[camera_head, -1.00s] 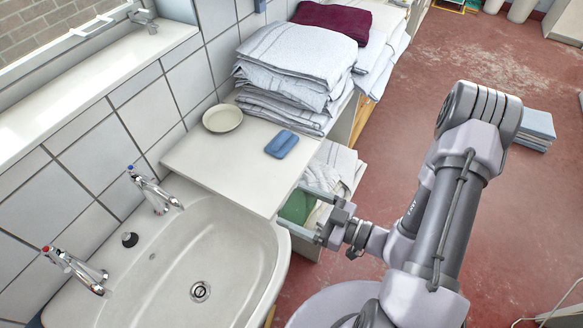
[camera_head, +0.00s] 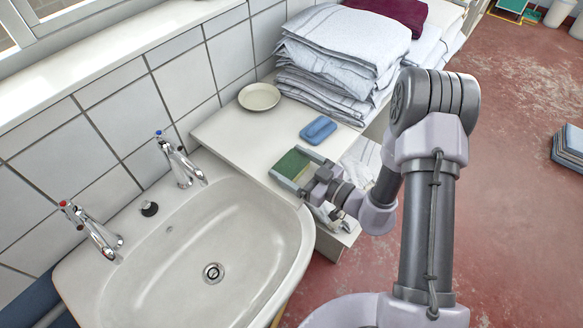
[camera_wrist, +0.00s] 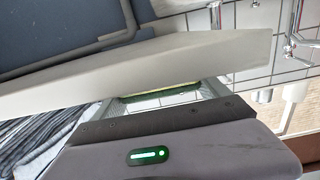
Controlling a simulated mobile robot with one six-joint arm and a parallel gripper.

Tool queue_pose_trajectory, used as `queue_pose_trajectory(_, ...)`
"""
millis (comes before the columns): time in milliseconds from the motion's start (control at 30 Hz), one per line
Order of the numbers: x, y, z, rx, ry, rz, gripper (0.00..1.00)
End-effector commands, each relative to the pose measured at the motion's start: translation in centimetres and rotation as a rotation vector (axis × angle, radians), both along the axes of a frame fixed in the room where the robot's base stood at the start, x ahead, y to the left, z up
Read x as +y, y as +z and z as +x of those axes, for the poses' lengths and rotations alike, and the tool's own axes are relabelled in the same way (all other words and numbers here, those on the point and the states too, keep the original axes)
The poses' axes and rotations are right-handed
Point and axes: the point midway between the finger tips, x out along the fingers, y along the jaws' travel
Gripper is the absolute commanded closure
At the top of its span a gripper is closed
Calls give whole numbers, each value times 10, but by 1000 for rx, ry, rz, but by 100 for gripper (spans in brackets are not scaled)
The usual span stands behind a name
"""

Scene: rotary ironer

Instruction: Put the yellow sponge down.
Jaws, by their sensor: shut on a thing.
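The sponge (camera_head: 291,165) shows its green face in the head view, and a thin yellow-green edge of it (camera_wrist: 160,91) shows in the wrist view. My gripper (camera_head: 293,168) is shut on it, one finger along each side. In the head view the sponge overlaps the front edge of the white counter board (camera_head: 235,128), between the basin and the blue sponge. I cannot tell its height or whether it touches the board. In the wrist view a pale slab (camera_wrist: 140,62) crosses just beyond the fingers and partly hides the sponge.
A blue sponge (camera_head: 318,130) and a cream dish (camera_head: 259,97) lie on the board. Folded linen (camera_head: 335,60) is stacked behind them. The white basin (camera_head: 200,245) with two taps is at left. Bare board shows left of the blue sponge.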

Motion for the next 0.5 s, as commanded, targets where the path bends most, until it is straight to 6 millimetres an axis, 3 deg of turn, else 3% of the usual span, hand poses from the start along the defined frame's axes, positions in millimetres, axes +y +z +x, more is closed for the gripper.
queue_pose_trajectory(233,0,0,0,0,-1,-1,58)
queue_pose_trajectory(267,0,0,0,0,-1,-1,11)
queue_pose_trajectory(300,0,0,0,0,-1,-1,3)
queue_pose_trajectory(500,0,0,0,0,0,-1,0)
